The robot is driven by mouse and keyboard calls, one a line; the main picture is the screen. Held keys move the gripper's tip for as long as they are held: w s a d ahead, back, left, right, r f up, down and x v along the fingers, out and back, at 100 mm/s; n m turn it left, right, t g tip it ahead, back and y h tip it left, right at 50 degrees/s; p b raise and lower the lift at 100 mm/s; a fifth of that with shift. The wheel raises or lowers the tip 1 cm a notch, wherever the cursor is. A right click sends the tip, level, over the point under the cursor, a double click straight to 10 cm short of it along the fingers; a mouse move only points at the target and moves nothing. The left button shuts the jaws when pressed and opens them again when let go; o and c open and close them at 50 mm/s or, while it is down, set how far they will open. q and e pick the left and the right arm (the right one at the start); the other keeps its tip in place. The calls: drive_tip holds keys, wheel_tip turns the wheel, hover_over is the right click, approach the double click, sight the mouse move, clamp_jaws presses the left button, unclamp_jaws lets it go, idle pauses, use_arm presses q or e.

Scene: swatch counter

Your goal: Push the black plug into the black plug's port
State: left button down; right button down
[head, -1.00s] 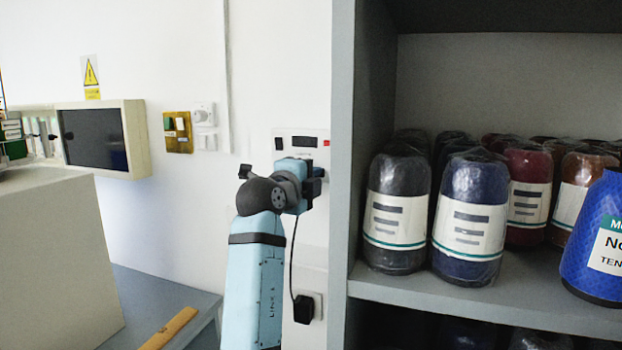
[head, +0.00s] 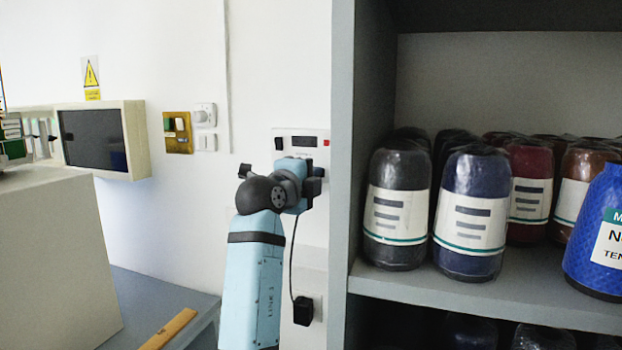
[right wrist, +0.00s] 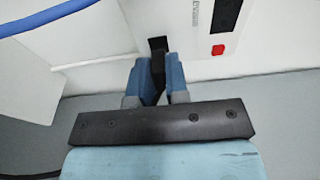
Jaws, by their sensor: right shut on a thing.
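My right gripper (head: 312,180) is up against a wall panel (head: 290,133) left of the shelf unit. In the right wrist view its two blue fingers (right wrist: 158,78) are shut on the slim black plug (right wrist: 158,72). A dark square (right wrist: 158,44) lies right at the plug's front end, at the panel's face; it looks like the port, but I cannot tell how far in the plug is. In the head view the gripper hides plug and port. A thin black cord (head: 291,262) hangs from the gripper. My left gripper is not in view.
The panel carries a dark window (head: 304,141) and a red button (right wrist: 217,49). A black adapter (head: 303,310) sits on the wall below. The grey shelf unit (head: 342,190) with wrapped spools stands close on the right. A brass switch plate (head: 177,145) is left; the wall between is clear.

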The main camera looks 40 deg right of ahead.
idle(0.4)
drive_tip(key=shift+b, duration=0.5)
drive_tip(key=shift+w+d, duration=0.25)
drive_tip(key=shift+d, duration=0.2)
drive_tip(key=c, duration=1)
unclamp_jaws()
drive_tip(key=shift+c, duration=0.2)
